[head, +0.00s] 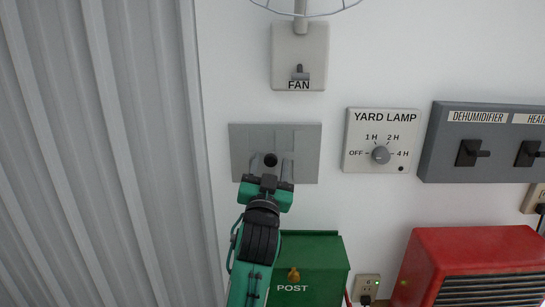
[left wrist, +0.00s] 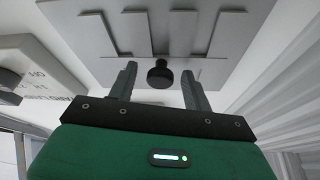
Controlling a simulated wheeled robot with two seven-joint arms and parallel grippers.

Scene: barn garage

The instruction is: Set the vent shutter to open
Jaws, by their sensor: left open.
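The vent shutter is a grey plate (head: 303,140) on the white wall, with raised upright slats and a round black knob (head: 270,160) low at its middle. My left gripper (head: 264,170) is in front of the plate's lower part. In the left wrist view the plate (left wrist: 90,40) fills the top, and the knob (left wrist: 160,74) shows between the fingertips of the left gripper (left wrist: 159,80), which are apart on either side. I cannot tell whether the fingers touch the knob. No open or closed marking on the plate can be read. My right gripper is not in view.
A FAN switch (head: 299,72) is above, and a YARD LAMP dial (head: 381,150) is to the right. A grey switch panel (head: 440,140) is farther right. Below are a green POST box (head: 315,265) and a red heater-like unit (head: 470,245). Corrugated grey metal (head: 95,130) is at left.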

